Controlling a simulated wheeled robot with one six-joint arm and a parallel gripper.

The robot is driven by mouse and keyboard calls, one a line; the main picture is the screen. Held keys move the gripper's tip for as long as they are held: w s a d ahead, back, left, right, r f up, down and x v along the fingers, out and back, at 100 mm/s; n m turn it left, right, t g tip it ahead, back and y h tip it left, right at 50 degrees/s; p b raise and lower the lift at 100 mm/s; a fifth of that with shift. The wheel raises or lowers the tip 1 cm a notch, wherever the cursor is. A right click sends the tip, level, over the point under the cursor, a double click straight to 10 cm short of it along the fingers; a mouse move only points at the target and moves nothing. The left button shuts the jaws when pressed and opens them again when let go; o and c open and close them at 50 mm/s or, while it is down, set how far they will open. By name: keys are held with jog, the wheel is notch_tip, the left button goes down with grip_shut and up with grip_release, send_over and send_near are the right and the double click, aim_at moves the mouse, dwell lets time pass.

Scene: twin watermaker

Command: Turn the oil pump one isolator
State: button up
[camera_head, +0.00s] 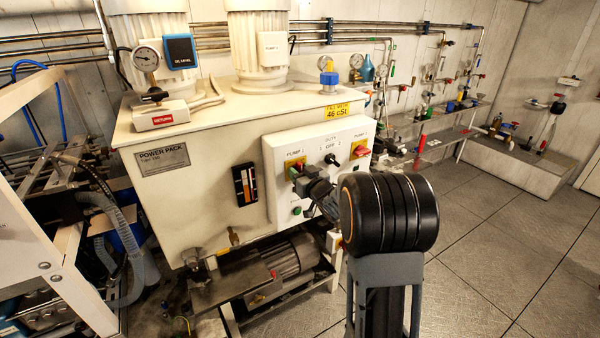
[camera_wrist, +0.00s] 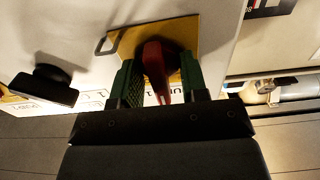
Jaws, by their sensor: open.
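The pump one isolator is a red rotary handle on a yellow plate (camera_head: 292,164) on the front of the white control box. In the wrist view the red handle (camera_wrist: 154,60) stands out from its yellow plate (camera_wrist: 185,32). My gripper (camera_head: 303,182) is at this isolator, and its arm hides part of the box. In the wrist view its green fingers (camera_wrist: 158,82) are open, one on each side of the red handle. I cannot tell whether either finger touches it.
The black duty selector knob (camera_head: 332,159) sits beside the isolator, also seen in the wrist view (camera_wrist: 50,84). The pump two isolator (camera_head: 360,149) is further right. A green button (camera_head: 297,211) is below. Open floor (camera_head: 500,240) lies to the right.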

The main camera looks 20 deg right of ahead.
jog(key=shift+c, duration=0.3)
grip_shut()
jog(key=shift+f+b, duration=0.1)
jog(key=shift+b, duration=0.4)
jog(key=n+b, duration=0.3)
jog(key=b, duration=0.1)
jog(key=shift+f, duration=0.2)
jog(key=n+b, duration=0.5)
jog(key=b, duration=0.1)
jog(key=shift+a+n+b, duration=0.1)
jog(key=shift+n+b, duration=0.2)
jog(key=shift+b, duration=0.05)
jog(key=n+b, duration=0.4)
jog(key=n, duration=0.1)
jog(key=shift+b, duration=0.3)
jog(key=shift+r+n+b, duration=0.15)
jog(key=shift+n+b, duration=1.05)
jog(key=shift+n, duration=1.1)
